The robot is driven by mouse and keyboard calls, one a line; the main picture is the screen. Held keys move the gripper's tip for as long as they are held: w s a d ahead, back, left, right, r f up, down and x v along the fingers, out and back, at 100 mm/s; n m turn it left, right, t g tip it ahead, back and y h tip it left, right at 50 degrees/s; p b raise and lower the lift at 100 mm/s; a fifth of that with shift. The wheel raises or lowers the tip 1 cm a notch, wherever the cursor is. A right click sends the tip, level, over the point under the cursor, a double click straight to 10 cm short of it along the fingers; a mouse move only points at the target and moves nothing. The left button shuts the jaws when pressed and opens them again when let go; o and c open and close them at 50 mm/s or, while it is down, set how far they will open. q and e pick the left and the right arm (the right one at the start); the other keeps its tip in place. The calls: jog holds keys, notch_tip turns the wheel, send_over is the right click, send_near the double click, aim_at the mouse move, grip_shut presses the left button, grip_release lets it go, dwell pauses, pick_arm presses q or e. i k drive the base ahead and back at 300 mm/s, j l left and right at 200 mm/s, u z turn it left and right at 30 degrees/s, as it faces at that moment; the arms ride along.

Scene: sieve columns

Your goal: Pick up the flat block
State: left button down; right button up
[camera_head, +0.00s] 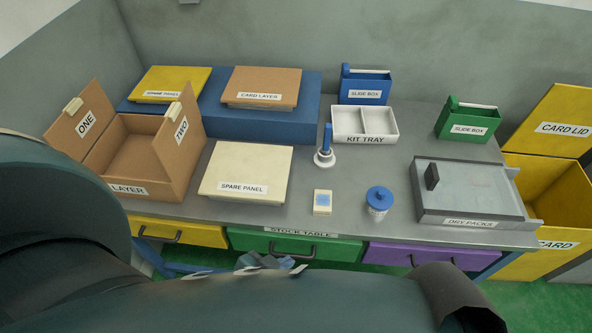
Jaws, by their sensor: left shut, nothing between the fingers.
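A small cream block (322,203) with a pale blue patch lies near the front middle of the grey stock table (300,222). It is the only small block I can make out, and nothing touches it. My left arm crosses the bottom of the view. What shows of my left gripper (266,263) is a small grey-blue part at the table's front edge, below and left of the block and apart from it. It is shut and empty; my arm hides much of it. My right gripper is not identifiable in view.
A blue-lidded jar (379,200) stands right of the block, and a blue-handled tool (326,146) stands behind it. The spare panel (247,173) lies to the left. The dry packs case (470,190) is at right, the kit tray (364,125) behind.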

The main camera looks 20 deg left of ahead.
aim_at(323, 201)
jog(key=u, duration=0.55)
jog(key=i+l+u, duration=0.1)
jog(key=l, duration=0.8)
jog(key=l+u, duration=0.15)
jog(key=l, duration=0.8)
jog(key=i, duration=0.05)
